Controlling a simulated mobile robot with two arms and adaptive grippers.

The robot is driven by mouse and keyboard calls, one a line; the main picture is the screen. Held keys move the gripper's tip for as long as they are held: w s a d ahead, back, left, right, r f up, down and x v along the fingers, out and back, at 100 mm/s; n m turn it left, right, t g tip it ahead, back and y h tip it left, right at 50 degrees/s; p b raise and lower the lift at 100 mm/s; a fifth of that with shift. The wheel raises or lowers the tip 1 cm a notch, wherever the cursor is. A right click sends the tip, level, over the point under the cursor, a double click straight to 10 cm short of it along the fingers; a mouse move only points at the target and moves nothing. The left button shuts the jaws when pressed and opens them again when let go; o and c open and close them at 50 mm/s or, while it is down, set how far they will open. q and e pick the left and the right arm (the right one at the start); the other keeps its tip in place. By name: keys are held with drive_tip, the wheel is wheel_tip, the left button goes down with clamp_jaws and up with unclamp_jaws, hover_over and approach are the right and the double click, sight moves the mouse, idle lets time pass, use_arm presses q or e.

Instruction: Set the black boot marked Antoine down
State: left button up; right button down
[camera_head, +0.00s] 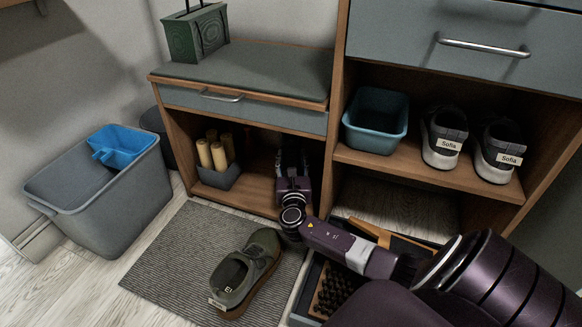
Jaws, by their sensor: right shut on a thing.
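My right gripper (293,180) reaches into the open lower compartment of the bench (250,187), near its right side. It is shut on a dark thing, which I take to be the black boot (291,155). The boot is mostly hidden behind the gripper and in shadow, and I cannot read a name on it. I cannot tell whether its sole touches the compartment floor. My left gripper is not in view.
A grey bin with rolled items (216,178) stands left in the compartment. An olive shoe (245,272) lies on the striped mat (178,262). Sneakers marked Sofia (444,137) and a teal tub (376,121) fill the right shelf. A grey bin (105,200) stands left.

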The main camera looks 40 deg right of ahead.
drive_tip(key=shift+f+b, duration=1.6)
drive_tip(key=shift+f, duration=0.2)
drive_tip(key=c, duration=1.1)
unclamp_jaws()
drive_tip(key=shift+f, duration=0.1)
drive_tip(key=shift+s+a+p, duration=0.3)
drive_tip(key=shift+s+p, duration=0.1)
drive_tip(key=shift+p, duration=0.15)
drive_tip(key=p+v, duration=0.4)
drive_tip(key=v, duration=0.1)
drive_tip(key=shift+s+a+r, duration=0.2)
drive_tip(key=shift+a, duration=0.05)
drive_tip(key=shift+s+a+f, duration=0.1)
drive_tip(key=shift+s+a, duration=0.2)
drive_tip(key=shift+s, duration=0.05)
